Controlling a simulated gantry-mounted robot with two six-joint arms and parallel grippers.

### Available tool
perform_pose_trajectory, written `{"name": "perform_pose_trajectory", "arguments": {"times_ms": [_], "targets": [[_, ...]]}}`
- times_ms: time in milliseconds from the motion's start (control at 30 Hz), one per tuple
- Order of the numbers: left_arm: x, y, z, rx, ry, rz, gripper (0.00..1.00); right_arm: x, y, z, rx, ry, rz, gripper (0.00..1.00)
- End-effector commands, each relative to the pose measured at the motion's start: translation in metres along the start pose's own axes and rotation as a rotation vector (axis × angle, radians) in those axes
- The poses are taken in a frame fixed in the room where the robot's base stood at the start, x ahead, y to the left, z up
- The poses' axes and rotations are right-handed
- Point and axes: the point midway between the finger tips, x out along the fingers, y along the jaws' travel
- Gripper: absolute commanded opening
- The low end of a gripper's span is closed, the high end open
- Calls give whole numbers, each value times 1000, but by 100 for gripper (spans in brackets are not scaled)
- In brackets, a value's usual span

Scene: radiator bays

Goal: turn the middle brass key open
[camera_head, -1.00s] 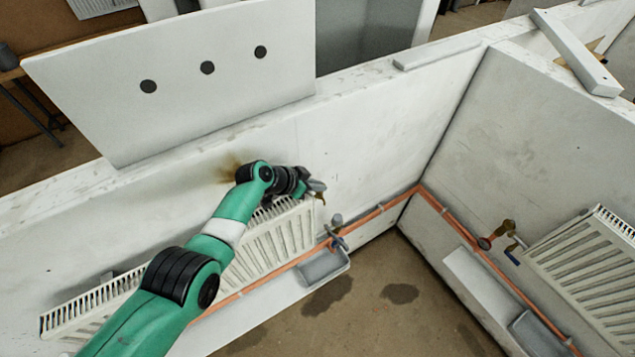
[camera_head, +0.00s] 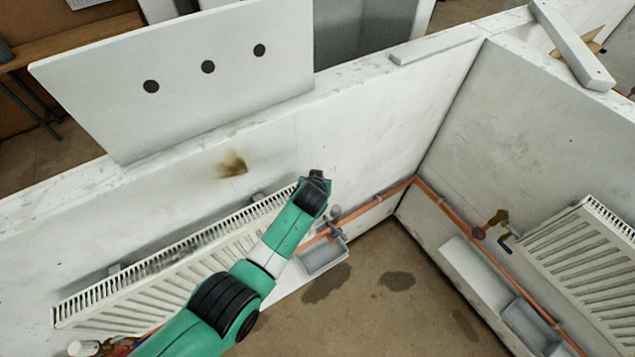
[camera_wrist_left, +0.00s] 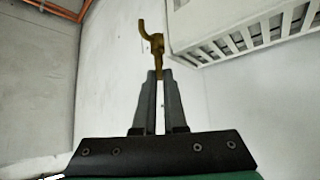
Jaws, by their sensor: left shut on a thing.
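In the left wrist view my left gripper (camera_wrist_left: 158,78) is shut on a brass key (camera_wrist_left: 155,42). The key has a curved hooked arm at its upper left. The key's lower end is between the fingertips. It stands beside the end of a white radiator (camera_wrist_left: 235,30). In the head view my left wrist (camera_head: 315,185) is over the right end of the middle radiator (camera_head: 165,268) and hides the fingers and this key. My right gripper is in no view.
A copper pipe (camera_head: 375,202) runs low along the walls. A grey tray (camera_head: 324,257) lies below the valve (camera_head: 333,222), close to my wrist. A white panel with three dark holes (camera_head: 185,100) leans on the wall top.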

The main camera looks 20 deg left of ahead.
Motion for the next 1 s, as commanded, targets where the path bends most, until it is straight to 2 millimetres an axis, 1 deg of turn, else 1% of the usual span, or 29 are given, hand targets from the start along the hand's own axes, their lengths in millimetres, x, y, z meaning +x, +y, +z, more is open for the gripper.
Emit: {"name": "perform_pose_trajectory", "arguments": {"times_ms": [33,300,867,900,967,1000], "targets": [[4,2,4,-19,1,-20,0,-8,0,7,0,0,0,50],[2,2,2,-109,-3,-108,0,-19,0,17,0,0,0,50],[1,1,2,-138,-6,-137,0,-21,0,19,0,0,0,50],[1,1,2,-138,-7,-137,10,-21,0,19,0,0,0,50],[1,1,2,-138,-7,-137,21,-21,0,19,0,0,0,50],[1,1,2,-138,-6,-136,28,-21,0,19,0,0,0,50]]}}
